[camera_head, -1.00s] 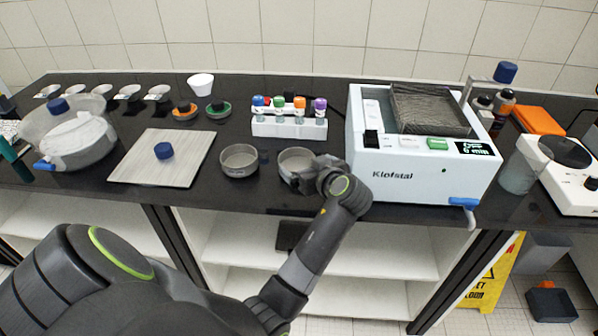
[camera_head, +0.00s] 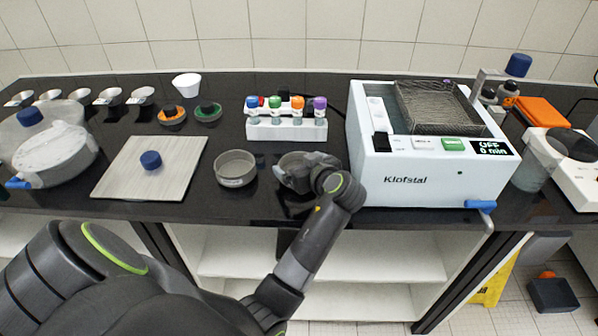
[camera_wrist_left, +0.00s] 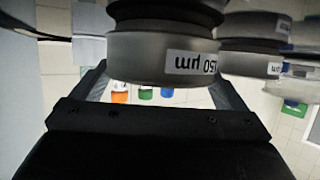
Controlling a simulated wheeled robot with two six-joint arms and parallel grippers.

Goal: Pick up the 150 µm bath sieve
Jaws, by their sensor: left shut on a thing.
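The 150 µm bath sieve (camera_wrist_left: 150,58) is a round grey metal sieve. Its white label shows upside down in the left wrist view, where the sieve sits between my two fingers. In the head view this sieve (camera_head: 290,163) is partly hidden by my left gripper (camera_head: 303,172), which is shut on it from the front right. I cannot tell whether it is clear of the bench top. A second similar sieve (camera_head: 235,169) stands on the bench to its left, apart from it. It also shows in the left wrist view (camera_wrist_left: 248,62). My right gripper is out of view.
The white Klofstal shaker (camera_head: 430,183) stands close to the right of my gripper. A rack (camera_head: 286,131) with colour-capped bottles stands behind the sieves. A pale board (camera_head: 150,183) with a blue-topped item lies to the left. The black bench top (camera_head: 232,203) is clear in front.

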